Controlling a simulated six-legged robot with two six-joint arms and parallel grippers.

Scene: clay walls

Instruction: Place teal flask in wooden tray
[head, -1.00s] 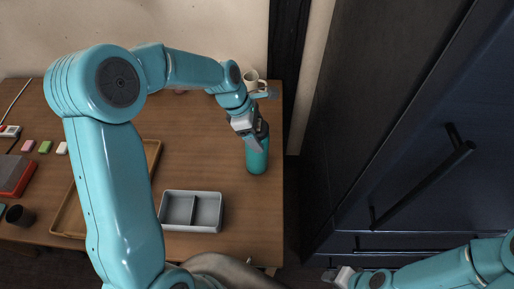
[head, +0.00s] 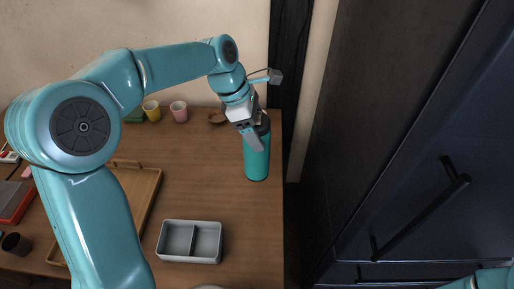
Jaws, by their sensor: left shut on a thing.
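The teal flask (head: 257,161) stands upright near the right edge of the wooden table in the head view. My left gripper (head: 254,130) is shut on its upper part, and the fingers hide some of its top. I cannot tell whether the flask's base touches the table. The wooden tray (head: 149,205) lies on the left side of the table, partly hidden behind my left arm. My right gripper is out of view; only a bit of the right arm shows at the lower right.
A grey two-compartment box (head: 190,241) sits at the front, between tray and flask. Yellow (head: 151,111) and pink (head: 179,111) cups and a brown bowl (head: 217,118) stand at the back. A dark cup (head: 15,243) is at far left. Dark cabinets (head: 420,150) rise at right. The table's middle is clear.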

